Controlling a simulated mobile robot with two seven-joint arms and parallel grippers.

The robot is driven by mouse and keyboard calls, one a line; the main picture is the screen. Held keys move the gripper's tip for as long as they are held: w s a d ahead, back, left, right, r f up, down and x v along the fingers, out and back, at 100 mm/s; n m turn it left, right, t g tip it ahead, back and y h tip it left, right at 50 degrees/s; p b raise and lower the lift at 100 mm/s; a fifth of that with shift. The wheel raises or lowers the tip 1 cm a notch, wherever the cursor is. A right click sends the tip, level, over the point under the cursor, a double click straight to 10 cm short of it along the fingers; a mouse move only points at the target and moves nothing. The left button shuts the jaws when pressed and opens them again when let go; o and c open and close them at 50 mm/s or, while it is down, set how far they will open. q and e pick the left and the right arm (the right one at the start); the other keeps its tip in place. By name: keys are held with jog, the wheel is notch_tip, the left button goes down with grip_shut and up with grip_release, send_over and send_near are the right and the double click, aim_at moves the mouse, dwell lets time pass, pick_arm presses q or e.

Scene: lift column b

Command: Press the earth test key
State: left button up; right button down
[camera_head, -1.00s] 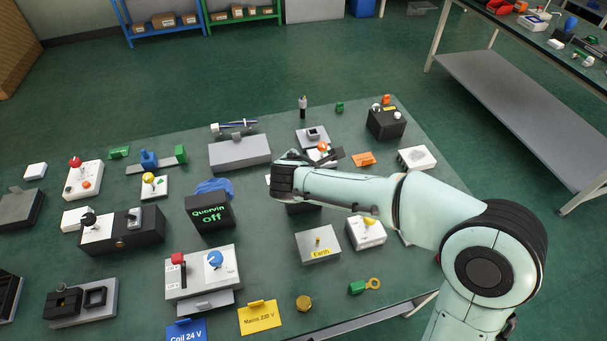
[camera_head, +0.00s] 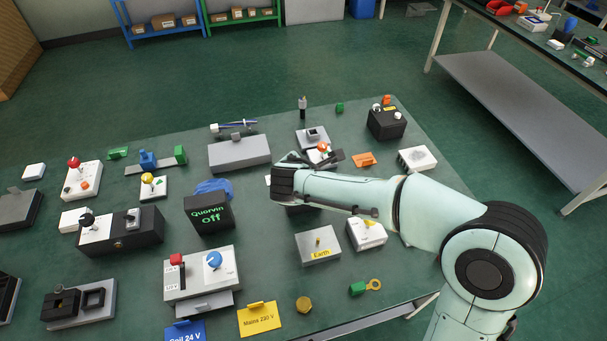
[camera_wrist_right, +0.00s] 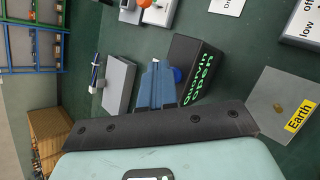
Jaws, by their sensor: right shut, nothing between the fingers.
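The earth test key is a small brass stub (camera_head: 317,242) on a grey box (camera_head: 304,249) with a yellow "Earth" label, near the front right of the table. In the right wrist view the same box (camera_wrist_right: 262,88) lies at the right, and its brass stub (camera_wrist_right: 278,107) stands clear of the gripper. My right arm reaches in from the right, above and behind the box; its fingertips cannot be made out in the head view. In the wrist view my right gripper (camera_wrist_right: 157,66) is shut and empty, apart from the box. My left gripper is not in view.
A brass hex piece (camera_head: 303,304) and a green-tagged ring (camera_head: 373,285) lie in front.

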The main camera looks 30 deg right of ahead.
jog(key=shift+r+p, duration=0.7)
jog(key=shift+r, duration=0.15)
notch_tip(320, 180, up, 5)
jog(key=p, duration=0.4)
dwell(0.7)
